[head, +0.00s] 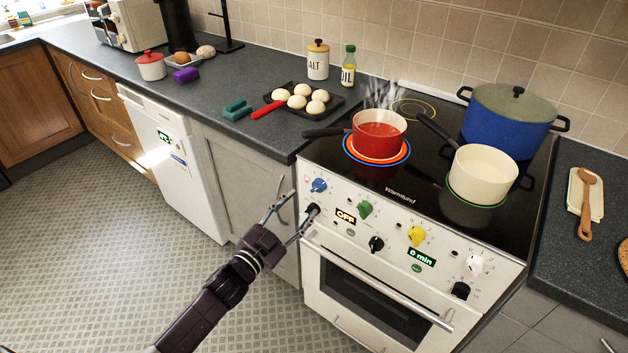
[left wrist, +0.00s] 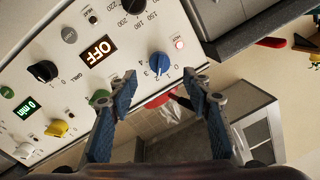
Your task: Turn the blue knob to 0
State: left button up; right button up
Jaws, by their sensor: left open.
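The blue knob (head: 319,185) is at the upper left of the white stove's control panel (head: 338,227). In the left wrist view the blue knob (left wrist: 159,64) shows just beyond my fingertips, near the numbers 0 to 4. Its exact pointer setting is hard to read. My left gripper (head: 297,208) is open and empty, in front of the panel's left end, below and left of the blue knob. In the left wrist view the fingers (left wrist: 160,84) are spread below the knob, with no clear contact. My right gripper is not in view.
A black knob (head: 312,209) sits just below the blue one, close to a fingertip. Green (head: 365,208) and yellow (head: 416,235) knobs lie to the right. A steaming red pot (head: 379,137) stands on a glowing ring above. The oven handle (head: 375,280) runs below the panel.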

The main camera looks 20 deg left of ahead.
aim_at(318, 187)
pick_arm(q)
jog(key=x, duration=0.7)
jog(key=shift+d, duration=0.1)
jog(key=c, duration=1.2)
jog(key=shift+o, duration=0.2)
